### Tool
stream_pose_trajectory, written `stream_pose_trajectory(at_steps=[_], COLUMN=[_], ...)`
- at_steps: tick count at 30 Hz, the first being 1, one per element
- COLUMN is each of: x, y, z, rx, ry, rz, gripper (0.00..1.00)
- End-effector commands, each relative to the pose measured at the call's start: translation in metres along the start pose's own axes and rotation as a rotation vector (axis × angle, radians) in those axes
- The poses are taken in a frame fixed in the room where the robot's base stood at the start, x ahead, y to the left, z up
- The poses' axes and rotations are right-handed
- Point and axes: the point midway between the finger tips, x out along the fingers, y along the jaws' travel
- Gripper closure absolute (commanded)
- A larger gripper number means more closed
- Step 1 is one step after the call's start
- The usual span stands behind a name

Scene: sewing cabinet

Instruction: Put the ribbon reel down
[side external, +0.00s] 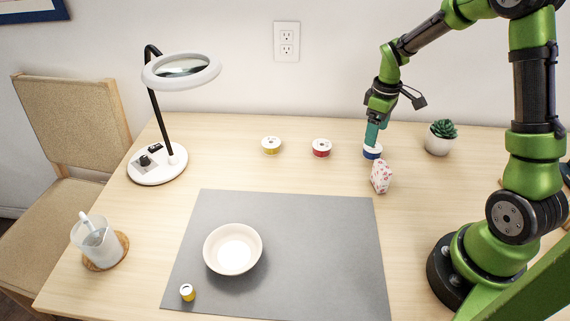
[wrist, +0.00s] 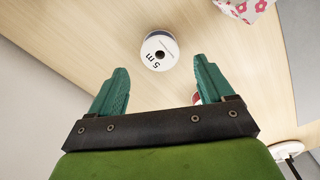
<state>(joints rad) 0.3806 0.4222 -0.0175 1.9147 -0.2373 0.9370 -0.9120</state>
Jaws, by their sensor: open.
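A reel with blue ribbon and a white top (side external: 372,152) sits on the table near the back right. In the wrist view its white face marked "5 m" (wrist: 159,48) lies just past my fingertips, roughly centred between them. My gripper (side external: 373,142) points down at this reel, its teal fingers overlapping it in the side view. The wrist view shows the fingers of my gripper (wrist: 160,68) apart, with nothing held. I cannot tell whether a finger touches the reel. A red reel (side external: 321,148) and a yellow reel (side external: 271,145) stand to the left in a row.
A white floral object (side external: 381,177) stands close in front of the blue reel. A potted succulent (side external: 440,138) is to its right. A grey mat (side external: 320,230) holds a white bowl (side external: 233,249) and a small yellow spool (side external: 187,292). A magnifier lamp (side external: 157,165) and a cup (side external: 94,242) stand left.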

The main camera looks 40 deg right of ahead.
Motion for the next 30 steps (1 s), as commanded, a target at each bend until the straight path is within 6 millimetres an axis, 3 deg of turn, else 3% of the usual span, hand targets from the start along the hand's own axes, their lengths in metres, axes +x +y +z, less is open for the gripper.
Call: stream_pose_trajectory(at_steps=[6,14,17,24,30], x=[-0.044,-0.071,-0.091,-0.154,-0.178], y=[0.0,-0.007,-0.027,-0.116,-0.178], z=[0.0,-0.001,-0.001,0.019,0.052], rx=[-0.002,0.011,0.058,0.281,0.462], ry=[0.002,0.018,0.071,0.324,0.516], rz=[0.002,0.007,0.02,0.005,-0.096], gripper=[0.19,0.19,0.19,0.19,0.19])
